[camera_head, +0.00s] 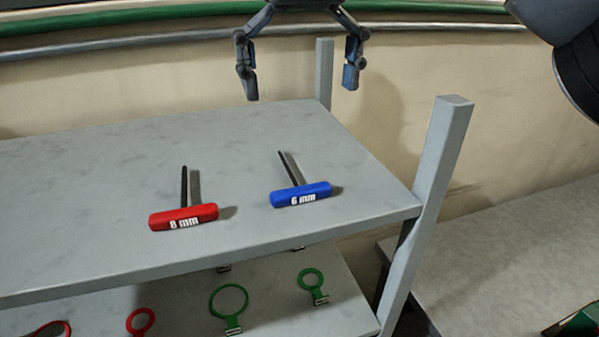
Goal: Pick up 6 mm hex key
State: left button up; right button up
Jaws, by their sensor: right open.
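The 6 mm hex key (300,194) has a blue T-handle with white "6 mm" lettering and a dark shaft. It lies on the top shelf (90,190) near the right front edge, its shaft pointing to the back and slightly left. My right gripper (301,88) is at the top middle of the head view, open and empty, fingers pointing down. In the picture it shows above and behind the blue key, apart from it. My left gripper is not in view.
A red 8 mm hex key (183,217) lies left of the blue one. Grey posts rise at the shelf's right, front (437,170) and back (324,75). A lower shelf holds green rings (229,300) and red rings (140,321). Another table (490,250) stands right.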

aim_at(301, 188)
jog(key=f, duration=0.7)
jog(key=shift+s+d+f+p, duration=0.1)
jog(key=shift+s+f+p, duration=0.2)
jog(key=shift+p, duration=0.05)
jog(key=shift+w+f, duration=0.1)
jog(key=shift+f, duration=0.1)
jog(key=shift+f+p, duration=0.25)
jog(key=shift+p, duration=0.1)
notch_tip(301, 188, down, 4)
jog(key=p, duration=0.2)
jog(key=shift+w+f+p, duration=0.1)
jog(key=shift+w+p, duration=0.05)
jog(key=shift+p, duration=0.25)
jog(key=shift+f, duration=0.3)
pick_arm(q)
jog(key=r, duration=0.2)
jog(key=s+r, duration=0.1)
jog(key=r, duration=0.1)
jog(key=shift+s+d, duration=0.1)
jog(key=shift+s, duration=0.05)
pick_arm(e)
jog(key=shift+a, duration=0.2)
jog(key=c, duration=1)
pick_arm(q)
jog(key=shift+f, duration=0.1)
pick_arm(e)
jog(key=shift+c, duration=0.2)
